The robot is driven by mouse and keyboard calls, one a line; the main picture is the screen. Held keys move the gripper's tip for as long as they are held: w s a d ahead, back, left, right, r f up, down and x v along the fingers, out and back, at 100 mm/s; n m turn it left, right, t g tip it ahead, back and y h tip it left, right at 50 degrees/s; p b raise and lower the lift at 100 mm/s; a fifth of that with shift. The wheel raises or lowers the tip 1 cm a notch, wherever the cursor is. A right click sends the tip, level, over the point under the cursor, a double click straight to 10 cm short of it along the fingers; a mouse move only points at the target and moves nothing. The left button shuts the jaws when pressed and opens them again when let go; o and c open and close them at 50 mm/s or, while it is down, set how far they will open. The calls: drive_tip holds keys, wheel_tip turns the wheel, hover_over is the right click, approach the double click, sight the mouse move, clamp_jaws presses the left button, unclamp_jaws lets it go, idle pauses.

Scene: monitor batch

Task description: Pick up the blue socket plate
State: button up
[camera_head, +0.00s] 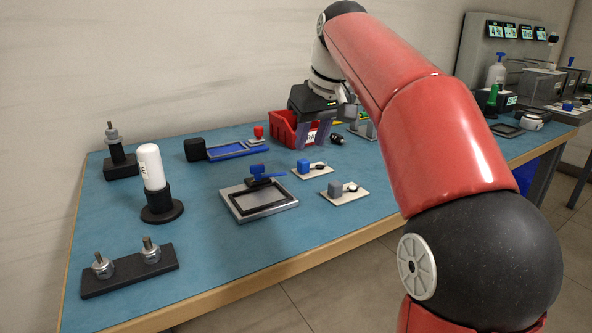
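A small cream plate (311,174) lies on the blue table top right of the middle. It carries a blue block (303,166) and a low dark round part; it is the only such plate with blue on it. A similar cream plate (345,197) with a grey block lies just in front of it. My gripper (312,146) points down in front of the red bin, behind and above the blue-block plate. Its two fingers look apart, with the bin's label showing between them, and I see nothing held. The gap to the table is hard to judge.
The red bin (284,128) stands behind my gripper. A grey framed tray (262,211) with a blue-handled clamp lies left of the plates. A white cylinder (150,166) on a black stand and a black bar (130,274) with bolts are farther left. The front right table surface is clear.

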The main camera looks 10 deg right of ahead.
sight(304, 161)
drive_tip(key=b+x, duration=0.1)
drive_tip(key=x, duration=0.5)
drive_tip(key=shift+w+f+b, duration=0.2)
drive_tip(key=shift+f+b, duration=0.05)
drive_tip(key=shift+b, duration=0.05)
drive_tip(key=shift+r, duration=0.1)
clamp_jaws()
